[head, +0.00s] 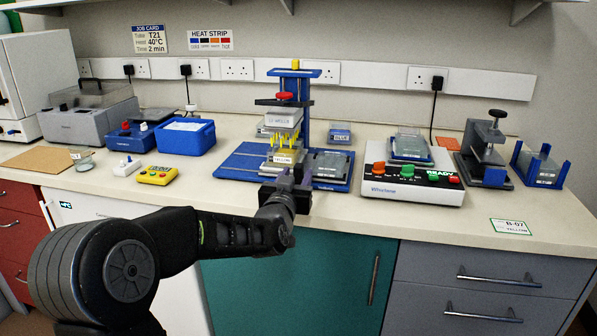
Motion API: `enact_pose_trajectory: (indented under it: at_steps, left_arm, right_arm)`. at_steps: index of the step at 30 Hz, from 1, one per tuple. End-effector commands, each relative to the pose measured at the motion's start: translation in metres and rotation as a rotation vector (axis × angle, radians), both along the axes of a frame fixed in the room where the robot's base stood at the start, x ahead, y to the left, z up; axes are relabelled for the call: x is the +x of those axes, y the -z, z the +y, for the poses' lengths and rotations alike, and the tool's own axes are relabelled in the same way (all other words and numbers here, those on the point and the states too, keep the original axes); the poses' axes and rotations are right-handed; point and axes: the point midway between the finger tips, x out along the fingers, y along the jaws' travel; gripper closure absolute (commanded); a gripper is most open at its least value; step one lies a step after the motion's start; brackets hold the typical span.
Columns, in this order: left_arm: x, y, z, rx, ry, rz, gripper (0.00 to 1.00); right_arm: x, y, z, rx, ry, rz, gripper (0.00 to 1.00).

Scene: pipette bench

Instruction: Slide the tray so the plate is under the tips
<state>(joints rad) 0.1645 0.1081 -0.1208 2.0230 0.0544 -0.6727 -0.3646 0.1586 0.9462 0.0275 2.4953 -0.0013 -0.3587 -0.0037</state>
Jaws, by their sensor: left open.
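The blue pipetting stand (305,95) is at the middle of the bench, with a red knob on its head. A row of yellow tips (284,141) hangs below the head. A yellow-labelled block (284,159) is under or just in front of the tips; its exact depth is hard to tell. A dark tray with a clear-topped plate (331,165) sits to the right on the blue base (240,163). My left gripper (293,175) is open at the front edge of the base, in front of the labelled block, hiding part of the base. I cannot tell whether it touches anything. My right gripper is out of view.
A white heater box (413,187) with coloured buttons stands to the right. Beyond it are a dark press (485,153) and a blue rack (540,164). A blue box (185,137) and a yellow button box (156,176) stand left. The front right bench is mostly clear.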

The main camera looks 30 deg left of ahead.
Motion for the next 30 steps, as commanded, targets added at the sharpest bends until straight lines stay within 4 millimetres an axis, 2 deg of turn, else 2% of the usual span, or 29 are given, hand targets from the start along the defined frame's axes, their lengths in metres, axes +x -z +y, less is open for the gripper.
enact_pose_trajectory:
  at_steps: [3, 6, 15, 30]
  left_arm:
    - [0.015, 0.000, 0.005, 0.001, 0.000, 0.000, 0.58]
    - [0.021, 0.000, 0.007, 0.001, 0.000, 0.000, 0.58]
    - [0.023, 0.000, 0.008, 0.001, 0.000, 0.000, 0.59]
    - [0.023, 0.000, 0.008, 0.000, 0.000, -0.001, 1.00]
  right_arm:
    - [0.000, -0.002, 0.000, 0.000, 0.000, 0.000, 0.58]
    - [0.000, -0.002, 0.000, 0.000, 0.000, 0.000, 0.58]
    - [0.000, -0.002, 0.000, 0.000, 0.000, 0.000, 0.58]
    - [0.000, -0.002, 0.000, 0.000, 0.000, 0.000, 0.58]
